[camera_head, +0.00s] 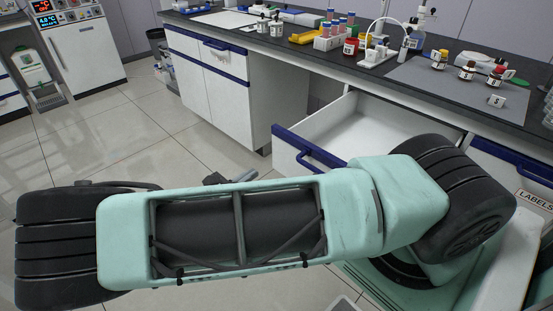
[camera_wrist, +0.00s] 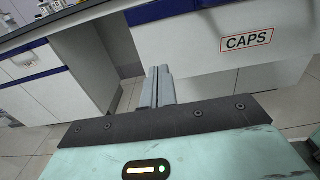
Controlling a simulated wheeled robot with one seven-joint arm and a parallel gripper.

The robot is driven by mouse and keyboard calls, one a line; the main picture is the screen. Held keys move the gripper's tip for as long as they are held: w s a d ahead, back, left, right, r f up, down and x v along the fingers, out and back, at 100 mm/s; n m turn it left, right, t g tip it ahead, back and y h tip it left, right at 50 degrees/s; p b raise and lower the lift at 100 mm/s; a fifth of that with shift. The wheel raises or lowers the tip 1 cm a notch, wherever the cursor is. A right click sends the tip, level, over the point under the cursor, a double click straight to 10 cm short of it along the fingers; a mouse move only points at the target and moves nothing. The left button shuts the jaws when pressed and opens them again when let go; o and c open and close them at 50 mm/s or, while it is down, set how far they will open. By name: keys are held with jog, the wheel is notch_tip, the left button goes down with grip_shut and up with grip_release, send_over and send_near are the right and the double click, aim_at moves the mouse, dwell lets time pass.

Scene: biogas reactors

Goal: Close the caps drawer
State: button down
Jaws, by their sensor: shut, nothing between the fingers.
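The caps drawer (camera_head: 345,128) is pulled out from under the bench in the head view, with a white, empty-looking inside and a blue strip with a handle (camera_head: 308,150) on its front. My arm hides part of it. In the wrist view the drawer front (camera_wrist: 190,43) carries a "CAPS" label (camera_wrist: 247,40) at upper right. My gripper (camera_wrist: 159,72) is shut and empty, with its fingertips just below or in front of the drawer front's left part. I cannot tell whether they touch it. In the head view my arm hides most of the gripper.
The bench top (camera_head: 270,45) holds bottles, tube racks and a grey mat (camera_head: 455,85). A closed cabinet (camera_head: 208,72) stands left of the open drawer, with a knee space between. A "LABELS" drawer (camera_head: 533,199) is at right. The tiled floor at left (camera_head: 90,145) is clear.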

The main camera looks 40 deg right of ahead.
aim_at(284, 153)
jog(key=d, duration=1)
jog(key=shift+w+d, duration=0.35)
